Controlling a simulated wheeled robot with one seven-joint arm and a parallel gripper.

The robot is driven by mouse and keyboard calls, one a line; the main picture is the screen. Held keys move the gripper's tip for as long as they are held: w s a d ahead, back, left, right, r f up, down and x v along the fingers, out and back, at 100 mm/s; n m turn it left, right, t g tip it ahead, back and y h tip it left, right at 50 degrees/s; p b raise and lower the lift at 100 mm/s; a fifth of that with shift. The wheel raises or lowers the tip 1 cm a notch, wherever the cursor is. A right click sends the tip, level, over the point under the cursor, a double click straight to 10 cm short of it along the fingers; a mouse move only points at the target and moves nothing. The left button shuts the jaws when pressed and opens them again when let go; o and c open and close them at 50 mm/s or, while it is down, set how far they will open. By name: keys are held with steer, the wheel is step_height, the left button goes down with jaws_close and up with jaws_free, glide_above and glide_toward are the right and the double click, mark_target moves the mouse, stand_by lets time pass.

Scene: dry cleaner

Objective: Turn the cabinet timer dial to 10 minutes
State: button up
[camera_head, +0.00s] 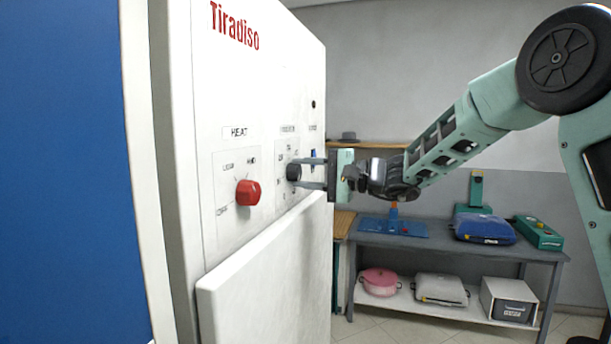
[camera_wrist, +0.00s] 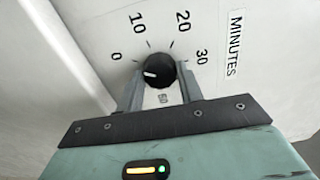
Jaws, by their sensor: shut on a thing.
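The timer dial is a round black knob (camera_wrist: 160,70) on the white cabinet front, and it also shows in the head view (camera_head: 293,172). In the wrist view its scale reads 0, 10, 20 and 30 around it, with a MINUTES label (camera_wrist: 235,43) at right. The white pointer mark on the knob faces left, nearest the 0 and slightly below it. My gripper (camera_wrist: 162,88) is shut on the knob, one finger on each side; the head view also shows my gripper (camera_head: 304,173) reaching the panel from the right.
A red HEAT knob (camera_head: 248,193) sits left of the timer on the same panel. A white panel (camera_head: 265,260) juts out below the knobs. A grey table (camera_head: 450,246) with several items stands behind at right.

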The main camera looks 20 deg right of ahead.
steer(key=shift+f, duration=0.15)
steer(key=shift+f+m+b, duration=0.1)
steer(key=shift+m+b, duration=0.7)
steer(key=shift+b, duration=0.25)
steer(key=m+b, duration=0.2)
steer(key=shift+m, duration=0.3)
steer(key=m+b, duration=0.2)
steer(key=m, duration=0.3)
steer(key=shift+m, duration=0.3)
steer(key=o, duration=1)
steer(key=shift+r, duration=0.2)
